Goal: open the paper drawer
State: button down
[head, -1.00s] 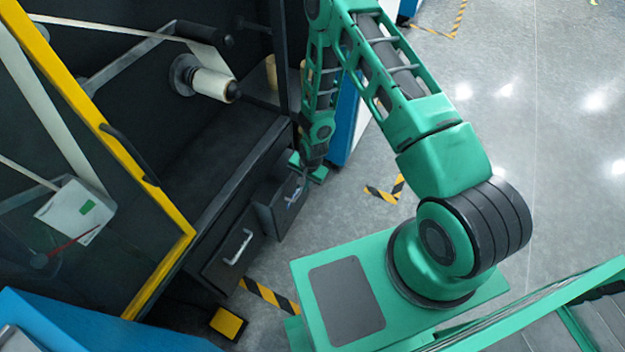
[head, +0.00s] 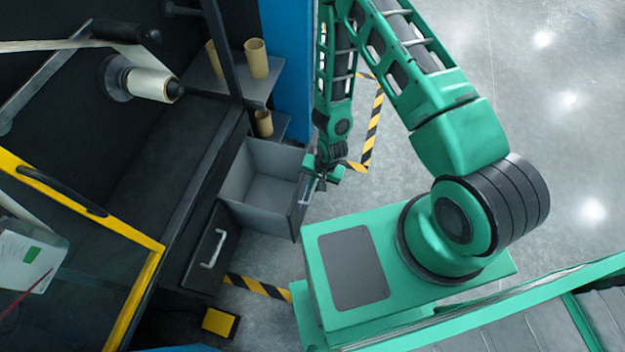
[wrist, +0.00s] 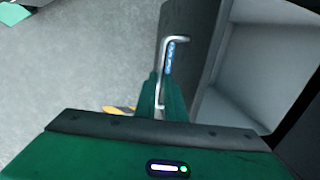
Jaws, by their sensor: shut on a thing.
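The paper drawer (head: 262,178) is a grey box with a dark front, pulled well out of the black machine, and its inside looks empty. My gripper (head: 321,178) is at the drawer front, shut on the handle. In the wrist view the green fingers (wrist: 160,98) stand at the lower part of the handle. The drawer's interior wall (wrist: 275,50) shows at the right of the wrist view.
A second drawer (head: 212,250) with a metal handle is closed at the left. Cardboard tubes (head: 257,58) stand on a shelf behind. A yellow pedal (head: 219,322) lies on the floor by striped tape (head: 258,287). Open grey floor lies to the right.

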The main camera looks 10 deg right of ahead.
dwell(0.3)
jog(key=c, duration=1.8)
grip_release()
jog(key=shift+c, duration=0.2)
jog(key=shift+r, duration=0.1)
jog(key=w+v, duration=0.1)
jog(key=v, duration=0.9)
jog(key=shift+s+r, duration=0.3)
jog(key=shift+s, duration=0.1)
